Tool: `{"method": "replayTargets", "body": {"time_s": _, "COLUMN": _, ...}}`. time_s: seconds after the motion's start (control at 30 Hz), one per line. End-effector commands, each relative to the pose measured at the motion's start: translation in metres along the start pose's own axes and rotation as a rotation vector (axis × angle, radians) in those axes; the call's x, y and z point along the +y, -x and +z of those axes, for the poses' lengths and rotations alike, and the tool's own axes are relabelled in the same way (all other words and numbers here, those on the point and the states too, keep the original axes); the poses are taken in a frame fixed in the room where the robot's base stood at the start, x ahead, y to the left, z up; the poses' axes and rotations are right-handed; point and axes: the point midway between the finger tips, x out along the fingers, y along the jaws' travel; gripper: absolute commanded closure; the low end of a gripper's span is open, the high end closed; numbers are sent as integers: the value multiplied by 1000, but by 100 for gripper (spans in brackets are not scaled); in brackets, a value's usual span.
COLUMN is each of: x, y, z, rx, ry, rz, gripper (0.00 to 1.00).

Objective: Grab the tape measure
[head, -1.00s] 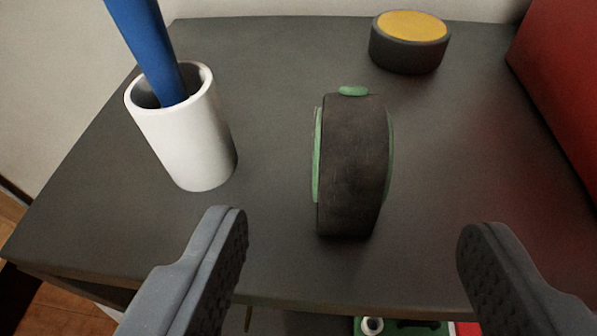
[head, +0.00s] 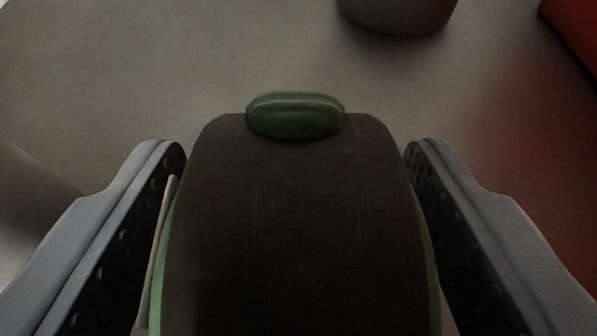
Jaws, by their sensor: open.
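The tape measure (head: 290,225) is a dark, rounded block with green sides and a green button (head: 296,114) on top. It stands upright on the dark grey surface and fills the middle of the head view. Its lower part is cut off by the bottom edge. My gripper (head: 296,160) is open, with one finger on each side of the tape measure. A narrow gap shows at the fingertips on both sides. Lower down, I cannot tell whether the fingers touch its sides.
A dark round object (head: 398,14) sits behind the tape measure, cut off by the top edge. A red object (head: 574,35) stands at the far right. A pale rounded shape (head: 28,205) is partly hidden behind the left finger. The surface (head: 190,70) between is clear.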

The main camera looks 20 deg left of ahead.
Motion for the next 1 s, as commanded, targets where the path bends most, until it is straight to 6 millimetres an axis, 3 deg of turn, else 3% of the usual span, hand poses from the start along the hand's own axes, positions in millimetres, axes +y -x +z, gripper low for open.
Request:
{"method": "replayTargets", "body": {"time_s": 0.37, "x": 1, "y": -9, "z": -1, "rx": 2, "ry": -1, "rz": 2, "gripper": 39}}
{"method": "replayTargets", "body": {"time_s": 0.57, "x": 1, "y": -9, "z": -1, "rx": 1, "ry": -1, "rz": 2, "gripper": 92}}
{"method": "replayTargets", "body": {"time_s": 0.6, "x": 1, "y": -9, "z": -1, "rx": 1, "ry": -1, "rz": 2, "gripper": 96}}
{"method": "replayTargets", "body": {"time_s": 1.0, "x": 2, "y": -7, "z": -6, "rx": 2, "ry": -1, "rz": 2, "gripper": 96}}
